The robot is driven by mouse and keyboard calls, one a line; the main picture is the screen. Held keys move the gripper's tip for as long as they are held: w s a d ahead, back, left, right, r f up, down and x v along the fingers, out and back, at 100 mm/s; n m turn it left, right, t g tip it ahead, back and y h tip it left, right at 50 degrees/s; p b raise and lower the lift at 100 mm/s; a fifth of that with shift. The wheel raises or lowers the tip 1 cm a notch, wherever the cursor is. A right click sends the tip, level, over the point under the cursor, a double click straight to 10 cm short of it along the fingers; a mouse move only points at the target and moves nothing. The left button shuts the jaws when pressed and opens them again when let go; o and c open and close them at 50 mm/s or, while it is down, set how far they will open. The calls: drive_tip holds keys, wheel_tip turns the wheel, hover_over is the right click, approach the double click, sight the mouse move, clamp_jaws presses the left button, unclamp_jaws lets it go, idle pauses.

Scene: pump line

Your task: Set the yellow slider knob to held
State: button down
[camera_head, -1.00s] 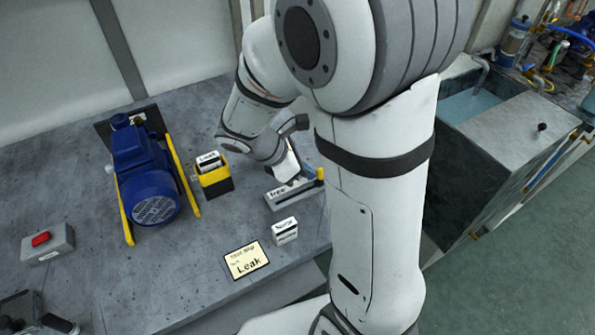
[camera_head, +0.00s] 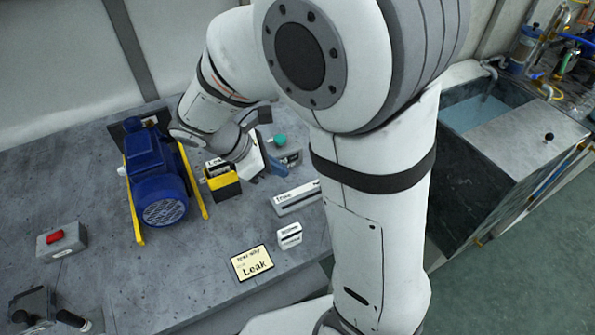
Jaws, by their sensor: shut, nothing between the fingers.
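The slider is a pale grey block (camera_head: 297,198) on the bench right of centre, with a dark slot and a label at its left end that seems to read "free". Its right end meets the edge of my arm in the picture. The yellow knob does not show now; my arm seems to cover it. My gripper (camera_head: 264,169) is shut and empty, partly hidden behind my wrist. It is up and to the left of the slider, apart from it, just right of a yellow and black holder.
The yellow and black holder (camera_head: 222,183) holds a card. A blue pump (camera_head: 154,175) stands left of it. A green knob (camera_head: 280,140) is behind my gripper. A small white block (camera_head: 289,235) and a "Leak" card (camera_head: 252,262) lie in front.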

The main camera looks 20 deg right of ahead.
drive_tip(key=v, duration=0.3)
drive_tip(key=shift+a+r, duration=0.15)
drive_tip(key=shift+r, duration=0.05)
idle(0.3)
drive_tip(key=s+d+r+m+t+y+p, duration=0.2)
drive_tip(key=s+d+r+m+y, duration=0.4)
drive_tip(key=m, duration=1.2)
drive_tip(key=s+d+y+p, duration=0.1)
drive_tip(key=s+d+y, duration=0.1)
drive_tip(key=s, duration=0.2)
drive_tip(key=shift+d+r+p, duration=0.15)
drive_tip(key=shift+r+p, duration=0.05)
drive_tip(key=shift+p, duration=0.2)
